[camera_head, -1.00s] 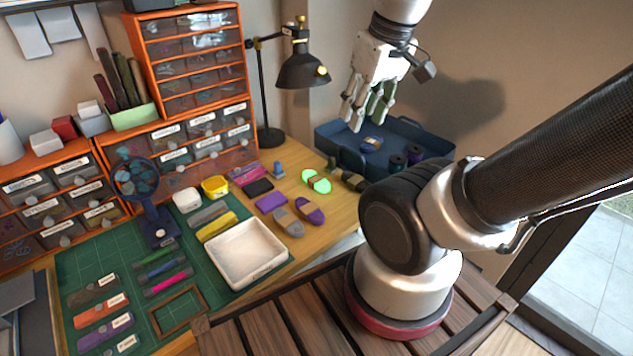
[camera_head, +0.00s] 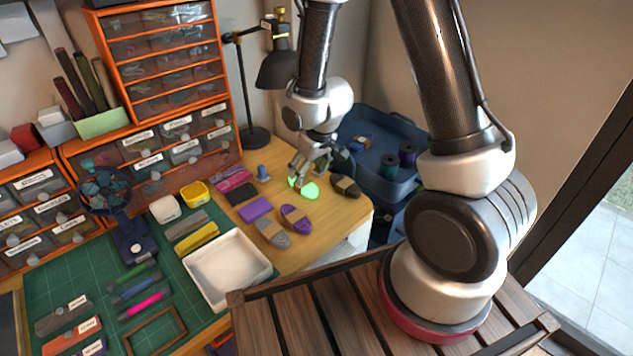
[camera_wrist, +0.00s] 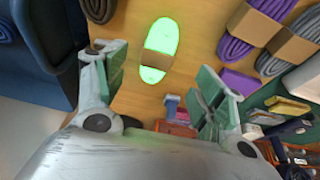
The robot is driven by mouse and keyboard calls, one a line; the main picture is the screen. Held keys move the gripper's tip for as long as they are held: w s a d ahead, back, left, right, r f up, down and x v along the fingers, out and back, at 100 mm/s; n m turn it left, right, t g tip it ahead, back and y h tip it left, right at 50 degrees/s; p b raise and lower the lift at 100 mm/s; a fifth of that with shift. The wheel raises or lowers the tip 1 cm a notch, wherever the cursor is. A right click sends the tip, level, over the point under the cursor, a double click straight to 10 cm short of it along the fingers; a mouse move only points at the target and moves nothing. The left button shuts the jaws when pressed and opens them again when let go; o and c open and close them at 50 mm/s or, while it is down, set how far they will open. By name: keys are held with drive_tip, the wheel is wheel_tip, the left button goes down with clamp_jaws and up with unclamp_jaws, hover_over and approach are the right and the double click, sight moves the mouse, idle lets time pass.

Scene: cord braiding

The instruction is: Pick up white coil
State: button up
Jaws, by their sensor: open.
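No coil looks plain white. A coil glowing bright green with a brown band (camera_head: 310,190) lies on the wooden table, between the purple coil (camera_head: 295,218) and the dark coil (camera_head: 346,187). In the wrist view the glowing coil (camera_wrist: 157,50) lies just beyond the fingertips, its band across its middle. My gripper (camera_head: 308,168) hangs low over it, partly covering it in the head view. In the wrist view my gripper (camera_wrist: 163,72) is open, with its green-padded fingers wide apart and nothing between them. Whether they touch the table cannot be told.
A grey coil (camera_head: 272,233) lies beside the purple one. A blue bin (camera_head: 412,178) with spools and a blue coil stands right of the table. A black lamp (camera_head: 277,68) and orange drawers (camera_head: 118,45) stand behind. A white tray (camera_head: 202,281) lies in front left.

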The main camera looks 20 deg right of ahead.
drive_tip(key=shift+w+a+r, duration=0.2)
drive_tip(key=shift+w+a, duration=0.1)
drive_tip(key=shift+w, duration=0.35)
drive_tip(key=shift+w+a+f+t, duration=0.1)
drive_tip(key=shift+w+a+t, duration=0.05)
drive_tip(key=shift+w+t, duration=0.15)
drive_tip(key=shift+y, duration=0.3)
drive_tip(key=x, duration=0.7)
drive_tip(key=shift+w, duration=0.45)
drive_tip(key=shift+c, duration=0.4)
drive_tip(key=c, duration=1.1)
